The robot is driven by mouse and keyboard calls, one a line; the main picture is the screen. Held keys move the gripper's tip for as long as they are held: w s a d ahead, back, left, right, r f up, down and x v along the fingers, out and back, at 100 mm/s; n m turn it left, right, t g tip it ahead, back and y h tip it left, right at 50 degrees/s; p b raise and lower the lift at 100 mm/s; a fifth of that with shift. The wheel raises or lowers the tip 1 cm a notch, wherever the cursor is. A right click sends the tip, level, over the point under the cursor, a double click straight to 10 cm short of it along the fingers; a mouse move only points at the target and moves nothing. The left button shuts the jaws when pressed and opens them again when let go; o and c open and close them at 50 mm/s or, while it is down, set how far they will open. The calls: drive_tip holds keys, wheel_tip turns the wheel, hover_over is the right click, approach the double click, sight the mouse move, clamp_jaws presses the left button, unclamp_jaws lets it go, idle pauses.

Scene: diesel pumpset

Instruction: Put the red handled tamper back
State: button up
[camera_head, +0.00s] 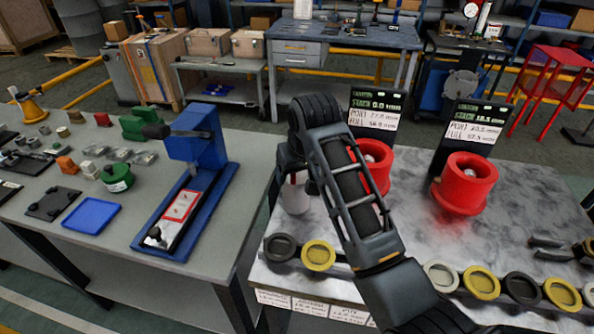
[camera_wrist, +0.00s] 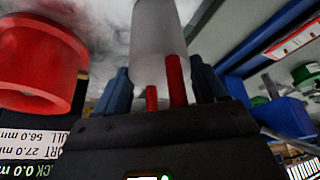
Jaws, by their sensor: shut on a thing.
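In the wrist view my gripper (camera_wrist: 163,88) has its two dark blue fingers on either side of a pale grey cylinder (camera_wrist: 160,32) and two thin red parts (camera_wrist: 175,80). I take these to be the red handled tamper, held by my gripper. In the head view the pale cylinder (camera_head: 295,196) shows upright at the left end of the marbled bench top, left of my arm. My arm hides most of the gripper and the handle there. I cannot tell whether the cylinder's lower end touches the bench.
Two red ring-shaped holders (camera_head: 466,184) stand on the marbled bench (camera_head: 415,225), the left one partly behind my arm, with black signs (camera_head: 468,125) behind. A row of round discs (camera_head: 318,256) lines the front edge. A blue press (camera_head: 195,150) stands on the left table.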

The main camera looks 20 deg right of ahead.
drive_tip(key=o, duration=1.3)
drive_tip(key=shift+f, duration=0.1)
drive_tip(key=v, duration=1.2)
